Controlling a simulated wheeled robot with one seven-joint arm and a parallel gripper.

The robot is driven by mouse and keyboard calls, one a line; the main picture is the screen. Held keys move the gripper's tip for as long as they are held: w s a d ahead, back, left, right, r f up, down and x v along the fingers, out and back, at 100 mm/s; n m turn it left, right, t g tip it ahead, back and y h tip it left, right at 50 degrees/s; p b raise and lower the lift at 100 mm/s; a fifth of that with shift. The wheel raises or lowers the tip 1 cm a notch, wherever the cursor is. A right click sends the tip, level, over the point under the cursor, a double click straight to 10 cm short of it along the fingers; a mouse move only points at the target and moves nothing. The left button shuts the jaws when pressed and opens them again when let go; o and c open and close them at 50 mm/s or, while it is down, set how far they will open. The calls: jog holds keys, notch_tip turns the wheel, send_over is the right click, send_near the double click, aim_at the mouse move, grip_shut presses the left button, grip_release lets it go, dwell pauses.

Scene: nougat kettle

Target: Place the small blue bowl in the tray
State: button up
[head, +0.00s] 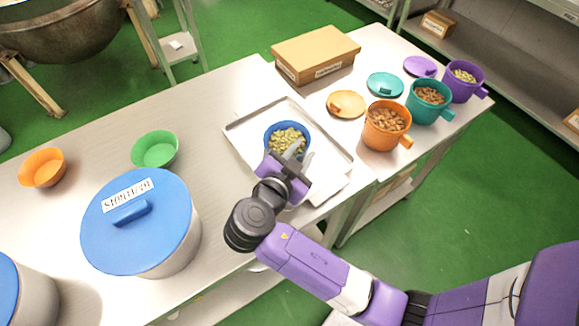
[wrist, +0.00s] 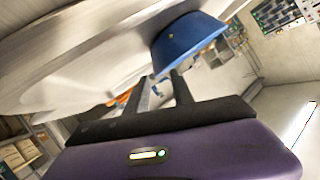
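The small blue bowl (head: 268,138), filled with greenish nuts, shows over the middle of the metal tray (head: 240,143) in the head view. It looks upright there and appears to rest in the tray, though its underside is hidden. My gripper (head: 285,152) is at the bowl's near side, its fingers spread apart by the rim. In the wrist view the blue bowl (wrist: 190,45) is just beyond the fingertips of my gripper (wrist: 161,77), and a gap shows between the fingers. I cannot tell whether a finger touches the bowl.
A large blue-lidded container (head: 140,225), a green bowl (head: 155,150) and an orange bowl (head: 42,168) stand left of the tray. A cardboard box (head: 316,52) is behind it. Orange (head: 383,137), teal (head: 425,112) and purple (head: 462,90) mugs, with lids beside them, stand right.

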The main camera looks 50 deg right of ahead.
jog(key=b+v, duration=0.1)
jog(key=v, duration=0.8)
jog(key=shift+a, duration=0.25)
